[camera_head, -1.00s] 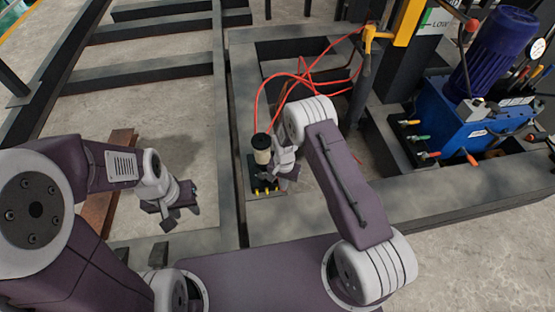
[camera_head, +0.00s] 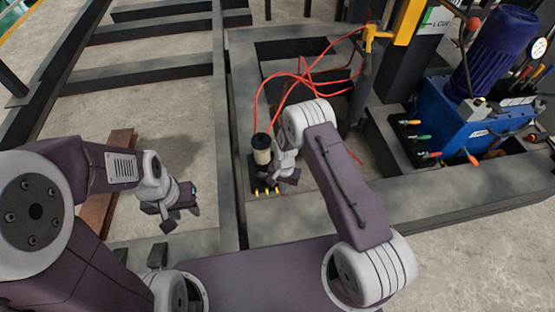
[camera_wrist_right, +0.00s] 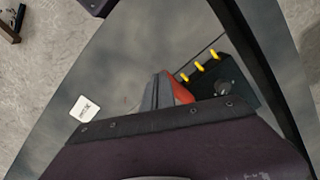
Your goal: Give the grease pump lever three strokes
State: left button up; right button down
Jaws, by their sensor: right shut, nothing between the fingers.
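The grease pump (camera_head: 262,156) has a pale cylinder with a black cap and stands on the steel frame in the head view. Its dark base with several yellow fittings (camera_wrist_right: 200,67) shows in the right wrist view. A red piece (camera_wrist_right: 181,90), perhaps the lever's grip, shows just beside and partly behind my right fingers (camera_wrist_right: 158,92). These fingers are closed together with nothing between them; I cannot tell whether they touch the red piece. In the head view my right gripper (camera_head: 287,178) is right of the pump. My left gripper (camera_head: 178,214) is apart from it, fingers spread and empty.
Red hoses (camera_head: 300,82) loop behind the pump. A blue hydraulic unit (camera_head: 470,125) with coloured levers stands at the right. A yellow-topped post (camera_head: 372,38) rises behind. Steel beams (camera_head: 229,130) frame the area. A white label (camera_wrist_right: 84,108) lies on the beam.

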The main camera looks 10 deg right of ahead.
jog(key=w+r+p, duration=0.3)
jog(key=w+r, duration=0.4)
jog(key=r, duration=0.4)
jog(key=shift+w+d+r, duration=0.1)
dwell(0.5)
